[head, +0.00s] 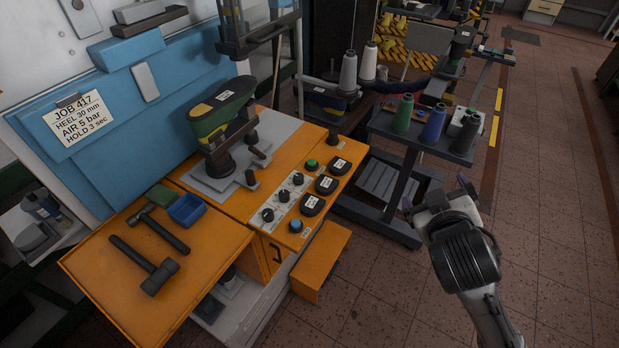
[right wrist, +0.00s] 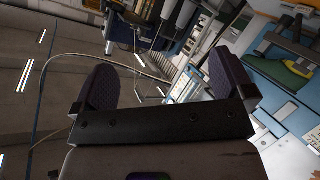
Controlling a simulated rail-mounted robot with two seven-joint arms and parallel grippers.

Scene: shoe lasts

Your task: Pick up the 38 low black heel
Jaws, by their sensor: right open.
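Three small black heels with white labels lie in a row on the orange bench's right part: one at the back (head: 340,165), one in the middle (head: 326,184) and one at the front (head: 312,204). The labels are too small to read, so I cannot tell which is the 38 low. My right gripper (head: 438,196) is open and empty, over the floor to the right of the bench, apart from the heels. In the right wrist view its two padded fingers (right wrist: 167,86) stand wide apart with nothing between them. My left gripper is not in view.
A green shoe last (head: 222,108) sits on the press beside the heels. Knobs (head: 283,196) and a blue button (head: 295,226) lie close by. A thread-cone stand (head: 415,142) stands behind my right gripper.

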